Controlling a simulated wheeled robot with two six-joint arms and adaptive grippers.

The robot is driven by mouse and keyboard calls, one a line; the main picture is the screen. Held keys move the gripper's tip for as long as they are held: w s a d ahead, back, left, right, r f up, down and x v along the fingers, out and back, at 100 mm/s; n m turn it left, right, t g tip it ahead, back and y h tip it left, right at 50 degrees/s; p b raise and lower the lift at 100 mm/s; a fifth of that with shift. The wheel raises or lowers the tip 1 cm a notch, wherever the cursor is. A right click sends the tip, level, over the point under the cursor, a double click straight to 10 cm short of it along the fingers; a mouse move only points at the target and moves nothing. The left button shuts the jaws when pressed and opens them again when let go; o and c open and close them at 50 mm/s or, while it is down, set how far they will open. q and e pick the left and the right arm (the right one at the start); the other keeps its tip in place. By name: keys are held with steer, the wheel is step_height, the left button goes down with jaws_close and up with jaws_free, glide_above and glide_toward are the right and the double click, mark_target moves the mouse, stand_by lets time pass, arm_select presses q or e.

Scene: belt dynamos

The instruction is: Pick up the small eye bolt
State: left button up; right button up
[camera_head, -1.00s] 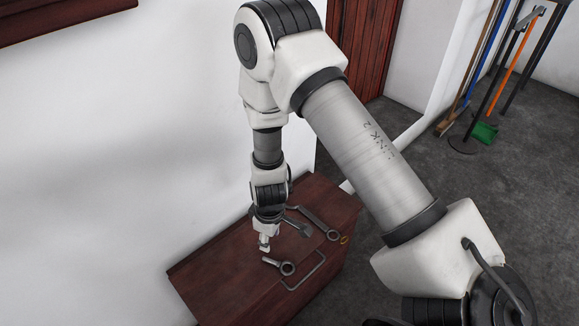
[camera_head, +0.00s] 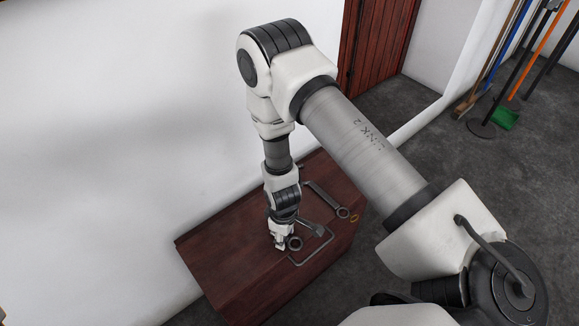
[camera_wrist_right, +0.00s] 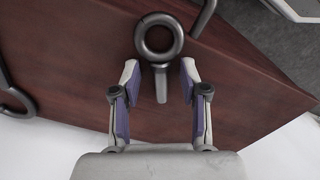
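The small eye bolt (camera_wrist_right: 144,47) lies on the dark red wooden surface, a grey metal ring with a short shank. Its ring shows beside my right gripper in the head view (camera_head: 294,243); its shank is hidden there. My right gripper (camera_wrist_right: 160,78) points down at it and is open. In the right wrist view one finger is on each side of the shank, with a visible gap on both sides. The ring lies beyond the fingertips. My left gripper is not in view.
A bent metal bar (camera_head: 312,259) lies close to the eye bolt. A longer grey tool with a ring end (camera_head: 325,196) and a small brass-coloured ring (camera_head: 353,218) lie farther right. A white wall (camera_head: 110,130) borders the wooden chest (camera_head: 225,258); the chest's left part is clear.

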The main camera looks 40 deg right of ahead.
jaws_close()
steer(key=shift+r, duration=0.1)
